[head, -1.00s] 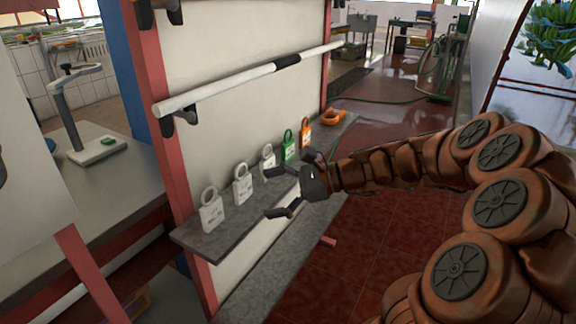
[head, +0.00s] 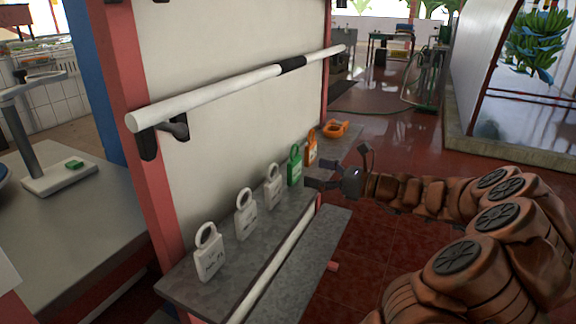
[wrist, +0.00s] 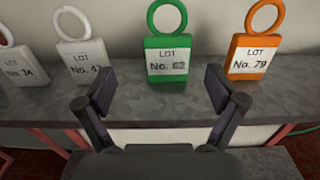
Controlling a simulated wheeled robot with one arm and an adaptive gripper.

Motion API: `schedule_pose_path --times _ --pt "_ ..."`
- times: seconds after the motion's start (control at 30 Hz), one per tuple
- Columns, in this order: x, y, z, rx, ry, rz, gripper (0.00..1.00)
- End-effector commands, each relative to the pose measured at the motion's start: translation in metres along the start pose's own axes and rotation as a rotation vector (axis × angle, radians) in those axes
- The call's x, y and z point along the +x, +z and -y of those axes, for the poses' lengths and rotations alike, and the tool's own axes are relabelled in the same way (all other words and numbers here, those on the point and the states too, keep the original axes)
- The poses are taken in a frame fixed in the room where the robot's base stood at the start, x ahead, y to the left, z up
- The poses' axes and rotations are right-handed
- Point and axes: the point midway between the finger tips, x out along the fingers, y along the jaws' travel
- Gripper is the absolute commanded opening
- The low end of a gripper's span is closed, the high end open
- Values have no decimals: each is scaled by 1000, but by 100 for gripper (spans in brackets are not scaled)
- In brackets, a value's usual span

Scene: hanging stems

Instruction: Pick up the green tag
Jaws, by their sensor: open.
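The green tag (head: 295,168) stands upright on the grey shelf (head: 228,268), leaning near the wall, between a white tag and an orange tag. In the wrist view the green tag (wrist: 166,58) reads "LOT No. 62" and has a ring on top. My gripper (head: 313,172) is in front of the shelf. In the wrist view my gripper (wrist: 160,88) is open and empty, its fingers spread to either side of the green tag's lower part and short of it.
An orange tag (wrist: 252,57), "No. 79", stands close to the right finger. White tags (wrist: 83,60) stand to the left. An orange ring-shaped object (head: 337,128) lies at the shelf's far end. A white rail (head: 225,89) runs above the shelf.

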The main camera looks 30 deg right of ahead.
Motion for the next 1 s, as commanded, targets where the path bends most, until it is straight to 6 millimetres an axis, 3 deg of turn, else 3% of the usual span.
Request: schedule_pose_path --times 0.33,0.63,0.97,1.0 --pt "25 -4 6 -2 -9 -2 94" --pt "62 -7 11 -2 -6 0 94" --pt "68 -6 11 -2 -7 -1 94" --pt "68 -6 11 -2 -7 -1 90"
